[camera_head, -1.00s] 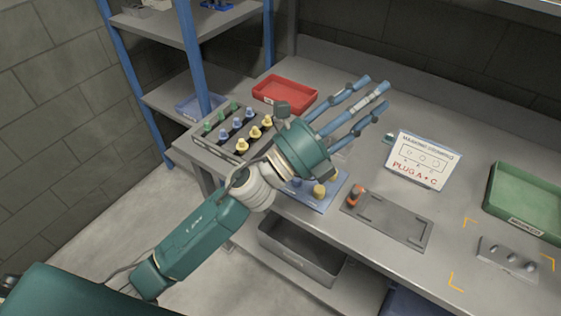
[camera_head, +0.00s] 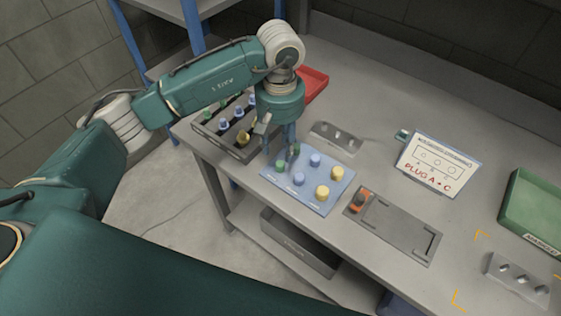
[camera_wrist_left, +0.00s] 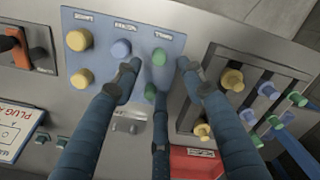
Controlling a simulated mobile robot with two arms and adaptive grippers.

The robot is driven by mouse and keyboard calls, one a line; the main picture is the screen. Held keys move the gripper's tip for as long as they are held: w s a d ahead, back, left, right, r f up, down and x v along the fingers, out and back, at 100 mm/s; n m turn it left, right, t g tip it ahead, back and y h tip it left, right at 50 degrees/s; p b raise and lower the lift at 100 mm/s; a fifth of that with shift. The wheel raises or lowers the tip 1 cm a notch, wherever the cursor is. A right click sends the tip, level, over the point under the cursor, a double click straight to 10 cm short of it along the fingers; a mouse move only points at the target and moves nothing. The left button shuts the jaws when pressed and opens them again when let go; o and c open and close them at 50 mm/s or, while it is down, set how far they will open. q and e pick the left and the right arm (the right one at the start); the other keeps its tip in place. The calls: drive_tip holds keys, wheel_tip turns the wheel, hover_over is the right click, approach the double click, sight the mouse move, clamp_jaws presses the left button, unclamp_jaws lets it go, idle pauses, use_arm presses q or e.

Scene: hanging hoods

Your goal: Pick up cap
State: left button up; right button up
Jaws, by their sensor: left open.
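A blue board (camera_head: 329,205) near the table's front edge bears green, blue and yellow caps in pairs. A green cap (camera_head: 281,167) stands at its left edge, with a second green cap (camera_head: 296,149) behind it. Blue caps (camera_head: 315,160) are in the middle and yellow caps (camera_head: 322,193) on the right. My left gripper (camera_head: 281,153) points down, open, over the green end of the board. In the left wrist view its three fingers (camera_wrist_left: 158,72) spread around a green cap (camera_wrist_left: 158,57); I cannot tell whether they touch it. My right gripper is out of view.
A rack of caps (camera_head: 217,140) stands left of the board, close to the arm. A red tray (camera_head: 315,80) is behind. A grey plate with an orange piece (camera_head: 358,200), a sign (camera_head: 437,165) and a green bin (camera_head: 535,210) lie to the right.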

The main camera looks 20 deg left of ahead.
sight(280, 163)
use_arm(q)
drive_tip(key=shift+f, duration=0.95)
drive_tip(key=f+p, duration=0.3)
drive_tip(key=f, duration=0.1)
drive_tip(key=shift+s, duration=0.2)
drive_tip(key=shift+f, duration=0.75)
drive_tip(key=shift+w, duration=0.1)
drive_tip(key=c, duration=0.8)
